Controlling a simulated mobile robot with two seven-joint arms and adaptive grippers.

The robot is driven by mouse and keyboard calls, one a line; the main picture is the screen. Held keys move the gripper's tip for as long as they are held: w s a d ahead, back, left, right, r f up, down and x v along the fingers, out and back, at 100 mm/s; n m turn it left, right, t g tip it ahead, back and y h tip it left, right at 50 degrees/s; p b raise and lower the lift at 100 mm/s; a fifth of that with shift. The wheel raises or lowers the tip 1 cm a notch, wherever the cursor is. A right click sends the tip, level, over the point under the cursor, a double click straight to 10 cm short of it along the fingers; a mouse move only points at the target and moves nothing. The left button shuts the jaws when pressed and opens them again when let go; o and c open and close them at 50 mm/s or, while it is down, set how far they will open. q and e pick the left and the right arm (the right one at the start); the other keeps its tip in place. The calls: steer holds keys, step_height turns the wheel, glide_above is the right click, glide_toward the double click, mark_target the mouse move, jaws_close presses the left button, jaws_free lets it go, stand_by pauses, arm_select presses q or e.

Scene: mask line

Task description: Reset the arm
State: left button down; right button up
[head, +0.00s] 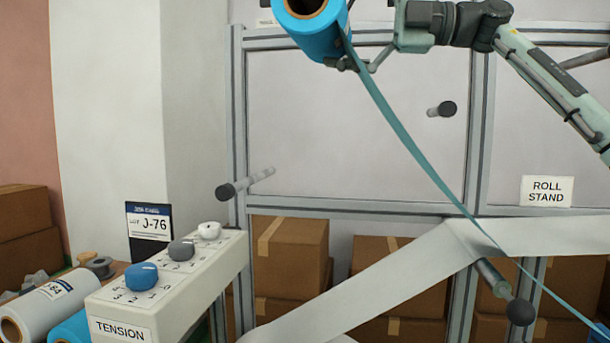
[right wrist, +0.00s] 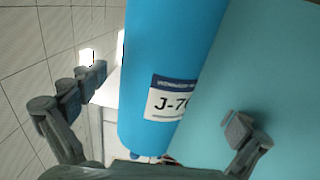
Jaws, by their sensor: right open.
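My right arm comes in from the upper right of the head view. Its gripper (head: 358,62) is at the lower right side of a blue roll (head: 318,32) at the top of the picture. In the right wrist view the open fingers (right wrist: 160,130) stand on either side of the blue roll (right wrist: 170,70), which bears a J-76 label (right wrist: 172,98). A teal web (head: 400,125) runs from the roll down to the lower right. Whether the fingers touch the roll cannot be told. My left gripper is not in view.
A grey roll stand frame (head: 238,120) has short pegs (head: 440,109) sticking out. A tension box (head: 190,270) with three knobs stands at lower left, beside white and blue rolls (head: 45,305). A white web (head: 385,285) crosses in front of cardboard boxes (head: 290,250).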

steer(key=shift+x, duration=0.75)
steer(key=shift+r, duration=0.15)
steer(key=shift+d, duration=0.1)
